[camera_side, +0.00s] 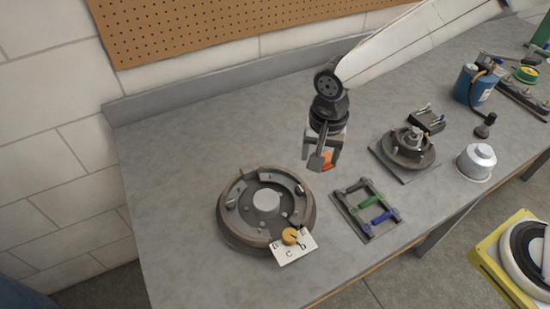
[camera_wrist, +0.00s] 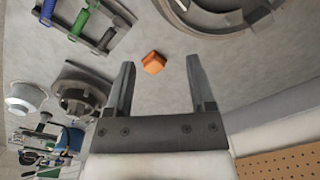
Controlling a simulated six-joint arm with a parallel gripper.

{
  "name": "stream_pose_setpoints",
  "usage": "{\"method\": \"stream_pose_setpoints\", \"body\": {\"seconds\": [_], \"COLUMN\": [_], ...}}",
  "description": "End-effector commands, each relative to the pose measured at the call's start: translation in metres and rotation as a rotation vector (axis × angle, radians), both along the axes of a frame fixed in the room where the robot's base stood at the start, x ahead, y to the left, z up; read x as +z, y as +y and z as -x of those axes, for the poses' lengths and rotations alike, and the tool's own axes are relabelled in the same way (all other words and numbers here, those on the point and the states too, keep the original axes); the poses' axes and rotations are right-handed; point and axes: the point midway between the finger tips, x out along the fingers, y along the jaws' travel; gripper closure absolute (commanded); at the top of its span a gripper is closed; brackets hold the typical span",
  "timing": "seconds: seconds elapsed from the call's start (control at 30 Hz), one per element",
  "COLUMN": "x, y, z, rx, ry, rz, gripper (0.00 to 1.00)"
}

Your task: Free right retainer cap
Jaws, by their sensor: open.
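The round brake assembly (camera_side: 226,217) lies on the bench at the left of the side view, with a pale round hub and small fittings on its plate. I cannot tell which fitting is the right retainer cap. Part of the assembly shows at the top of the wrist view (camera_wrist: 222,22). My gripper (camera_side: 320,163) is open, pointing down, to the upper right of the assembly. In the wrist view my gripper (camera_wrist: 160,64) has its jaws apart. A small orange piece (camera_wrist: 153,63) shows between the fingertips, touching neither; it also shows in the side view (camera_side: 328,160).
A lettered white card (camera_side: 291,253) with a yellow knob (camera_side: 290,236) lies at the assembly's front edge. A rack with green and blue handles (camera_side: 368,213) lies right of it. Further right are a hub on a plate (camera_side: 407,151) and a silver canister (camera_side: 477,163). The bench behind the assembly is clear.

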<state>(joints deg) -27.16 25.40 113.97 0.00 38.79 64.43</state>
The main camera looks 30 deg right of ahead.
Motion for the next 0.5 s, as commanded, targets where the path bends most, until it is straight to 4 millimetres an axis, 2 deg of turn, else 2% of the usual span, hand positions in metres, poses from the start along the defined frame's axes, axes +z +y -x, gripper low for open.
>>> {"method": "stream_pose_setpoints", "body": {"seconds": [0.03, 0.1, 0.2, 0.5], "x": [-0.003, -0.005, -0.007, -0.008], "y": [0.012, 0.023, 0.033, 0.038], "z": [0.0, 0.0, 0.0, 0.0], "rx": [-0.023, -0.058, -0.093, -0.113], "ry": [0.008, 0.019, 0.026, 0.03], "rz": [0.003, 0.007, 0.011, 0.014], "gripper": [0.3, 0.3, 0.3, 0.3]}}
